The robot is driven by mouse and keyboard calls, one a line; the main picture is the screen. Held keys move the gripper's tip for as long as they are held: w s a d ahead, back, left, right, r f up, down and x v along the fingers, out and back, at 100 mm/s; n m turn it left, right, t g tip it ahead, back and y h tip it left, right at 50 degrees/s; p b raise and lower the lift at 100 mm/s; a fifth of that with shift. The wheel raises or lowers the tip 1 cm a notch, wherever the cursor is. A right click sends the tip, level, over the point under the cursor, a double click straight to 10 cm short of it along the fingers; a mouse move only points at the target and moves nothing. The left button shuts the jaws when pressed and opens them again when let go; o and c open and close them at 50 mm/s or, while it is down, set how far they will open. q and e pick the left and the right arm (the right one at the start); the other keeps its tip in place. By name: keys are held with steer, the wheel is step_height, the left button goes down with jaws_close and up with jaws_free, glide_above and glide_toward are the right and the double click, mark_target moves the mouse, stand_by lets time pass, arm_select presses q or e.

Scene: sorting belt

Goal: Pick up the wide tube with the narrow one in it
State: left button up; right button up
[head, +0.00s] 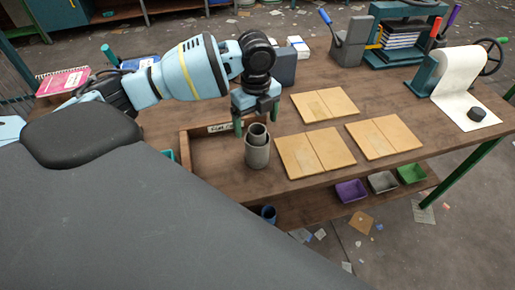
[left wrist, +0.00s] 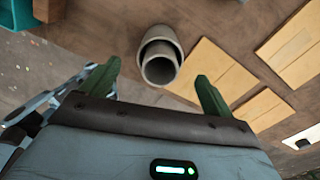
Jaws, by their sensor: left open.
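The wide tube (head: 257,157) is grey and stands upright on the table near its front edge. The narrow tube (head: 258,130), also grey, stands inside it, its top sticking out above the wide rim. My left gripper (head: 257,118) is open and empty, pointing down just behind and above the tubes. In the left wrist view the wide tube (left wrist: 141,48) and the narrow tube (left wrist: 161,51) lie beyond the fingertips (left wrist: 158,80), between their lines. Neither finger visibly touches them. My right gripper is not in view.
A labelled wooden tray (head: 186,152) lies just left of the tubes. Flat wooden boards (head: 316,152) lie to the right. A dark grey block (head: 283,67) stands behind the gripper. Purple (head: 351,191), grey and green bins sit below the table's front edge.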

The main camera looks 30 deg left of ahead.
mark_target(257, 139)
arm_select(q)
step_height(257, 139, down, 2)
steer(key=shift+f, duration=2.85)
steer(key=shift+d, duration=0.1)
steer(key=c, duration=1.1)
steer(key=shift+o, duration=0.2)
steer(key=shift+r, duration=0.15)
